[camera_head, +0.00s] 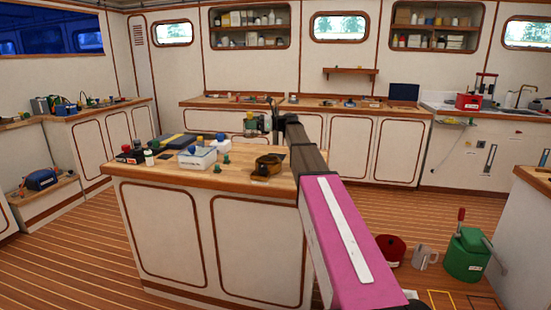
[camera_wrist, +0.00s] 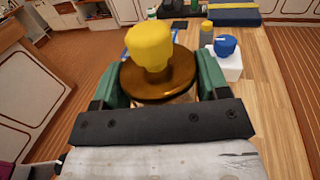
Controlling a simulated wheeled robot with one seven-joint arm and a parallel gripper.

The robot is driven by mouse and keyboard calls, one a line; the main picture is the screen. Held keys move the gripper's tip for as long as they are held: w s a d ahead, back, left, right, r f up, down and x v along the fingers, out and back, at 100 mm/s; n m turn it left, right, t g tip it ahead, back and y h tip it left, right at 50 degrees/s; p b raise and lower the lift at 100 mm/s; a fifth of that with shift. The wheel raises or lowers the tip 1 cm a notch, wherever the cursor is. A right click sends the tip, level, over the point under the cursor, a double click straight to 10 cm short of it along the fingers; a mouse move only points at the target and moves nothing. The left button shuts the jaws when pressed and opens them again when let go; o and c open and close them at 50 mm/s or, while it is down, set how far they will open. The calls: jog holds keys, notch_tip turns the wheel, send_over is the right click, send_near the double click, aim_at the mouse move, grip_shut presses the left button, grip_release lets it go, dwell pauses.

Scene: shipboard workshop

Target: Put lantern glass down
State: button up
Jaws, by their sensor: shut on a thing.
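In the wrist view my gripper (camera_wrist: 160,80) has its two green fingers closed on either side of the lantern glass (camera_wrist: 157,78). From above it shows as a round, shiny brown disc with a yellow knob-like top. Its lower part is hidden behind the disc and my gripper. I cannot tell whether its base touches the counter.
A brown-and-black object (camera_head: 266,166) sits near the front right. Bare wood (camera_wrist: 265,100) shows at the right.

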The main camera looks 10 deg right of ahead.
jog(key=shift+g, duration=0.4)
jog(key=shift+w+d+f, duration=0.3)
jog(key=shift+d+f, duration=1.5)
jog(key=shift+d, duration=0.1)
jog(key=shift+w+d+f, duration=0.25)
jog(key=shift+d+f, duration=1.55)
jog(key=shift+d, duration=0.1)
jog(key=shift+w+d+f, duration=0.3)
jog(key=shift+d+f, duration=1.5)
jog(key=shift+d, duration=0.1)
jog(key=shift+f, duration=0.15)
jog(key=o, duration=0.7)
jog(key=d, duration=0.4)
jog(key=s+d, duration=0.1)
jog(key=d, duration=0.7)
jog(key=shift+s, duration=0.2)
